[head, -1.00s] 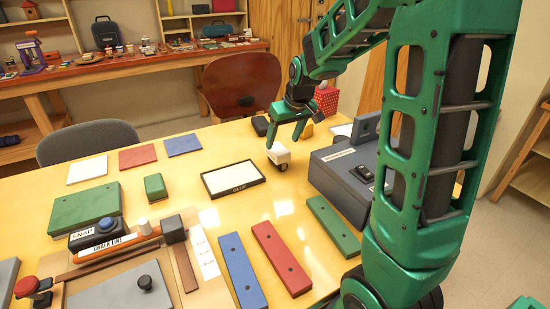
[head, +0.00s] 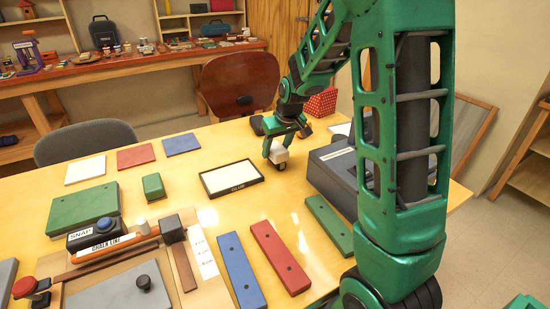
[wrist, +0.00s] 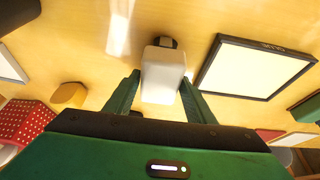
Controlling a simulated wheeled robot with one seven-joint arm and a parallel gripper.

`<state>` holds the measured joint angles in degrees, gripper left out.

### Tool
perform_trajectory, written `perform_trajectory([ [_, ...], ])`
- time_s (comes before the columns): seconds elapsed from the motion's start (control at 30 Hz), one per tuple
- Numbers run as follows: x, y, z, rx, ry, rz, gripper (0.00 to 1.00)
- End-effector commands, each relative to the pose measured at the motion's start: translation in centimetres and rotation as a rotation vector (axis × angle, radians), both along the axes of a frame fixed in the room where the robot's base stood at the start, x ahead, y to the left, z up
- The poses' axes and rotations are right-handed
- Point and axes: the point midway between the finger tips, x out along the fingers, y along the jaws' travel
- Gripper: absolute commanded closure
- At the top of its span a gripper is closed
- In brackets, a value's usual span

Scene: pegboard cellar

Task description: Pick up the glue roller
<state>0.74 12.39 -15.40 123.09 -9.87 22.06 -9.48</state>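The glue roller is a white block with a small dark wheel under it. In the head view the glue roller (head: 279,155) stands on the yellow table, just right of the black-framed white pad labelled GLUE (head: 232,180). My gripper (head: 278,147) is over it, pointing down, with its green fingers on either side of the block. In the wrist view the roller's white body (wrist: 164,75) lies between the two fingertips (wrist: 161,80), which are apart. A thin gap shows at the left finger; contact at the right finger is hard to tell. The wheel seems to rest on the table.
A dark grey box (head: 334,175) stands close on the right. A red dotted box (head: 321,103) and a yellow piece (wrist: 69,95) are near my gripper. Blue (head: 240,270), red (head: 279,256) and green bars (head: 329,224) lie in front. The table left of the pad is partly clear.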

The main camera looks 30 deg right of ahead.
Motion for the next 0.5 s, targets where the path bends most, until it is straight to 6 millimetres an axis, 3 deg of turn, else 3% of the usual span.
perform_trajectory([
  [0.03, 0.00, 0.00, 0.01, 0.000, 0.000, 0.000, 0.63],
  [0.13, 0.00, 0.00, 0.02, 0.000, 0.000, 0.000, 0.87],
  [0.5, 0.06, -0.03, 0.53, 0.000, -0.003, 0.000, 0.86],
])
